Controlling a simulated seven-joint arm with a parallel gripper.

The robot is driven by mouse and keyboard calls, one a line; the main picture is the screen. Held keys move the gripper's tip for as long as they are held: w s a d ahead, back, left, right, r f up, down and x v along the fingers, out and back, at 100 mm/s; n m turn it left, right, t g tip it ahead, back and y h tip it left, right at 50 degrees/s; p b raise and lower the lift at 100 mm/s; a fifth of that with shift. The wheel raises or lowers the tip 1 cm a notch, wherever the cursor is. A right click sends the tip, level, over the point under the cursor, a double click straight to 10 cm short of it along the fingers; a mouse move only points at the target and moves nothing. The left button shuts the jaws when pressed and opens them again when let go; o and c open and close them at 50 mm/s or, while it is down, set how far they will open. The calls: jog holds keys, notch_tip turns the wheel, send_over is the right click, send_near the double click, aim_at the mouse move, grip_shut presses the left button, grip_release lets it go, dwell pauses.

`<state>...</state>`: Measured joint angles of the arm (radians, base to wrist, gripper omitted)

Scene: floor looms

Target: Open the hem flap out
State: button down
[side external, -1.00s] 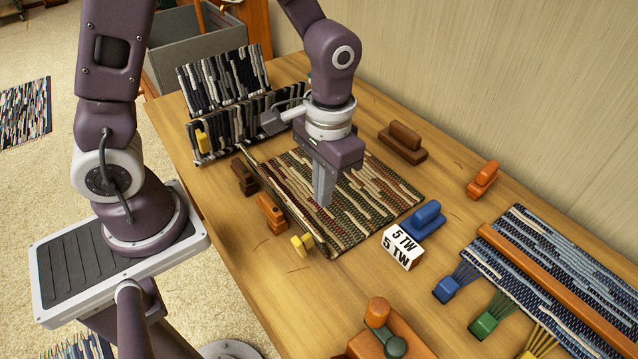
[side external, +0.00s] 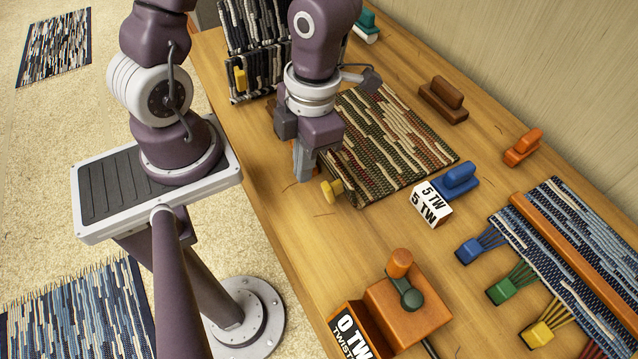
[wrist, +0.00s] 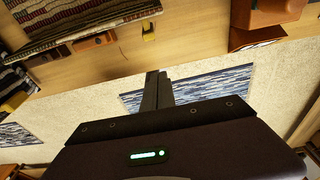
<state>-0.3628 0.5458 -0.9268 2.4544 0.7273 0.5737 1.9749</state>
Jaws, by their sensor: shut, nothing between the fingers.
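The striped rag mat (side external: 395,145), in green, tan and red, lies on the table. The mat's left edge, where a folded strip shows, is partly hidden by my arm, so I cannot tell how the hem flap lies. My gripper (side external: 303,178) points down just left of that edge, beside the yellow knob and apart from it. Its fingers are together and empty, also in the wrist view (wrist: 155,73).
A white 5 TW block (side external: 430,204) and a blue handled block (side external: 456,182) stand right of the mat. An orange handled box (side external: 400,298) is nearer. A blue striped mat (side external: 575,235) under a wooden bar lies at right. Bare table lies in front of the mat.

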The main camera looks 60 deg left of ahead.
aim_at(325, 189)
jog(key=f, duration=0.9)
jog(key=shift+s, duration=0.4)
jog(key=w, duration=0.1)
jog(key=w+r, duration=0.1)
jog(key=w, duration=0.1)
jog(key=shift+w, duration=0.3)
jog(key=shift+w+r, duration=0.25)
jog(key=shift+w, duration=0.25)
jog(key=shift+w+r, duration=0.2)
jog(key=shift+w, duration=0.25)
jog(key=shift+s, duration=0.15)
